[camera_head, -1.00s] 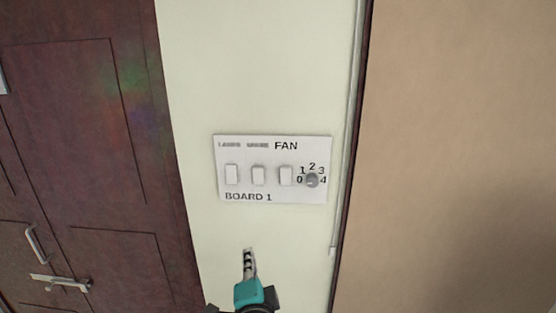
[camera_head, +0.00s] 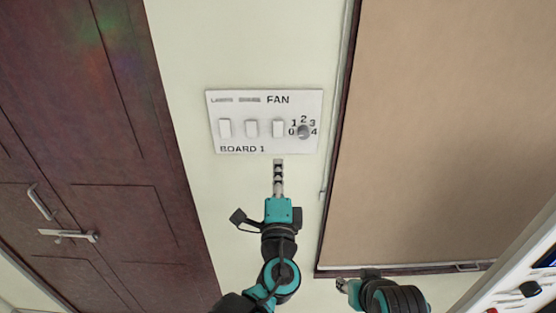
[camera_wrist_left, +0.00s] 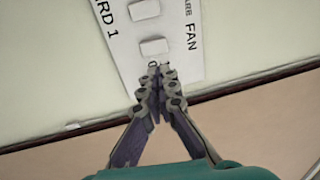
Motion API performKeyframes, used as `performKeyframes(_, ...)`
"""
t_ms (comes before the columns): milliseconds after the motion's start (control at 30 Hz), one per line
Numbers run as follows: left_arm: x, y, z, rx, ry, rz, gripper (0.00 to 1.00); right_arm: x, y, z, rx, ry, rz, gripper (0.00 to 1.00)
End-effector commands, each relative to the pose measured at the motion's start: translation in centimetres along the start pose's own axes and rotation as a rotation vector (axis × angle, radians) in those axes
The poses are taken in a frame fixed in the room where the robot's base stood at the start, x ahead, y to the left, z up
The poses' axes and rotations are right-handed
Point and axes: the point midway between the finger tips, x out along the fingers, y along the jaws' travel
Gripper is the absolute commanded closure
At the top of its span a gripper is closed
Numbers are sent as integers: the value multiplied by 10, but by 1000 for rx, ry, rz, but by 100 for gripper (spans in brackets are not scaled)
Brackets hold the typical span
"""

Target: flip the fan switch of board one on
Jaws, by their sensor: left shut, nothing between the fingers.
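Board one (camera_head: 233,138) is a white plate on the pale wall, marked BOARD 1, with several white rocker switches and a grey knob (camera_head: 303,131). The fan switch (camera_head: 278,128) is the rightmost rocker, under the word FAN and left of the knob. It also shows in the left wrist view (camera_wrist_left: 155,46), just beyond the fingertips. My left gripper (camera_head: 278,164) is shut and empty, just below the board under the fan switch. In the left wrist view its fingertips (camera_wrist_left: 156,70) cover the knob area. Contact cannot be told. My right gripper (camera_head: 342,285) is low right, its fingers unclear.
A dark wooden door (camera_head: 90,140) with metal handles stands at left. A tan panel (camera_head: 430,130) with a dark frame is at right. A white object (camera_head: 520,275) with dark parts fills the lower right corner. The wall around the board is clear.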

Motion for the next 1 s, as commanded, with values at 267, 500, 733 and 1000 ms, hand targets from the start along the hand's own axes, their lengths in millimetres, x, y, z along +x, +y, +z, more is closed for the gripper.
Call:
performKeyframes(267,61,-1,2,0,-4,0,100,-8,0,-6,0,0,0,60)
performKeyframes(500,103,-1,1,-1,-2,0,100,-15,0,-10,0,0,0,60)
performKeyframes(733,119,-1,1,0,-1,0,100,-17,0,-12,0,0,0,60)
performKeyframes(1000,120,0,0,0,0,0,100,-17,0,-12,0,0,0,60)
